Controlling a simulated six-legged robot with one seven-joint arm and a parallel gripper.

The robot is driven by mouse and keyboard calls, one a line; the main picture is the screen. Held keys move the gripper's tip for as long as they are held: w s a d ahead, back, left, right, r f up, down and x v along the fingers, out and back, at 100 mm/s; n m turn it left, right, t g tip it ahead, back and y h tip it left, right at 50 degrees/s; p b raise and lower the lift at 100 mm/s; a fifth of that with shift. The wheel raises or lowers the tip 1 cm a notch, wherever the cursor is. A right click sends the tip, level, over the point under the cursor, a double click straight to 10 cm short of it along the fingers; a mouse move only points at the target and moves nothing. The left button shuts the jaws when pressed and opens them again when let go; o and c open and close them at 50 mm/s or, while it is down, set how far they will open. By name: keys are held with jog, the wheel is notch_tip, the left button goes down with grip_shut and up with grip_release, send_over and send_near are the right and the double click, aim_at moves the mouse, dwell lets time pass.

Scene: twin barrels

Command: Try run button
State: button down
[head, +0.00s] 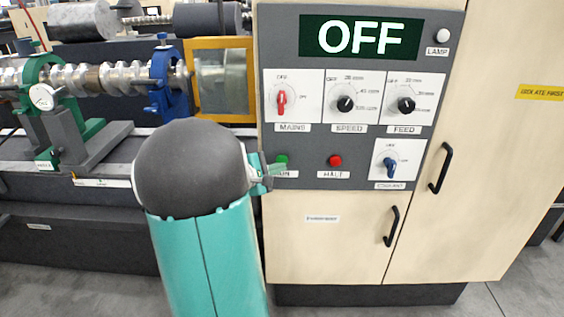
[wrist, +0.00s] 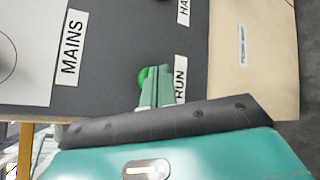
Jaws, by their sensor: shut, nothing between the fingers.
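The green run button (head: 281,160) sits at the lower left of the grey control panel, above a label partly hidden by my gripper. In the wrist view the run button (wrist: 143,77) shows beside the fingertips, partly covered by them, next to the RUN label. My gripper (head: 277,170) is shut and empty, with its tips at the button. In the wrist view my gripper (wrist: 156,71) points at the panel; I cannot tell whether it touches the button. The display (head: 361,38) reads OFF.
The red halt button (head: 335,161) is right of the run button. Above are the red mains switch (head: 282,98), the speed knob (head: 345,104) and the feed knob (head: 405,104). A blue coolant switch (head: 390,168) is lower right. Machinery with a blue ring (head: 168,80) stands left.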

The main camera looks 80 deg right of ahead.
jog(key=shift+w+d, duration=0.1)
jog(key=shift+d, duration=0.3)
jog(key=shift+w+d, duration=0.15)
jog(key=shift+d, duration=0.3)
dwell(0.6)
dwell(0.4)
jog(key=shift+s+a, duration=0.2)
jog(key=shift+a, duration=0.7)
jog(key=shift+s+a, duration=0.2)
jog(key=shift+a, duration=0.6)
jog(key=shift+s+a, duration=0.15)
jog(key=shift+a, duration=0.7)
jog(key=shift+s+a, duration=0.2)
jog(key=shift+a, duration=0.6)
